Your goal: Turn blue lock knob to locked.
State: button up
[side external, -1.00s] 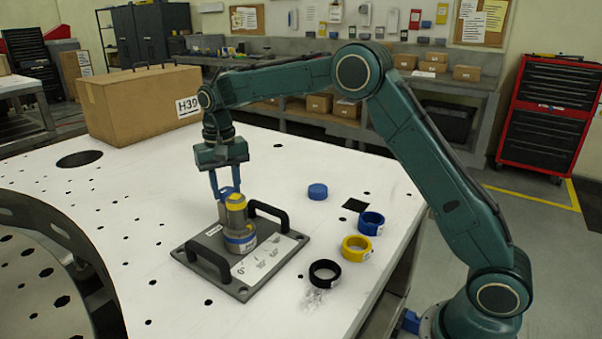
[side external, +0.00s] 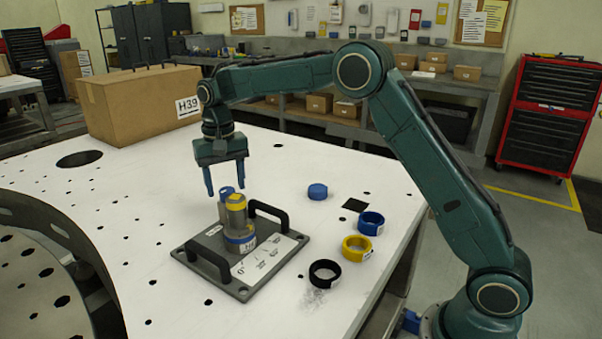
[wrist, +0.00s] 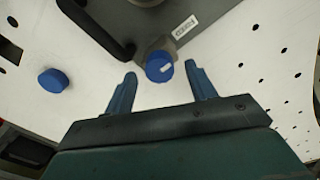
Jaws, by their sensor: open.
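The blue lock knob (wrist: 158,66) is a round cap with a short white mark on a grey post at the plate's edge. It also shows in the side view (side external: 227,192), partly behind the grey turret post (side external: 237,215), which has a yellow top band and a blue-and-white lower ring. My gripper (side external: 227,188) is open and empty. Its fingers are apart, one on each side of the knob in the picture, with their tips close to knob height. In the wrist view the open fingertips (wrist: 160,69) flank the knob with gaps. The mark's lock setting is not readable.
The grey base plate (side external: 200,262) carries two black handles (side external: 282,218) and printed labels. A loose blue cap (side external: 317,191) and blue (side external: 371,222), yellow (side external: 356,249) and black (side external: 325,273) rings lie to the right. A cardboard box (side external: 140,108) stands behind.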

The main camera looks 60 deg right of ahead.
aim_at(226, 189)
notch_tip(226, 189, up, 6)
jog(key=shift+r, duration=0.25)
dwell(0.5)
jog(key=shift+s+r, duration=0.25)
jog(key=shift+r, duration=0.05)
jog(key=s+d+r+n+t, duration=0.1)
jog(key=s+r, duration=0.3)
jog(key=s, duration=0.5)
jog(key=s+d+r+n+t, duration=0.15)
jog(key=s+r, duration=0.25)
jog(key=s, duration=0.4)
jog(key=s+f+n+t, duration=0.1)
jog(key=s+f, duration=0.2)
jog(key=s, duration=0.7)
jog(key=s+f+n+t, duration=0.2)
jog(key=s+f, duration=0.2)
jog(key=s, duration=0.5)
jog(key=shift+s+a+f, duration=0.25)
jog(key=shift+s+a, duration=0.1)
jog(key=shift+s, duration=0.05)
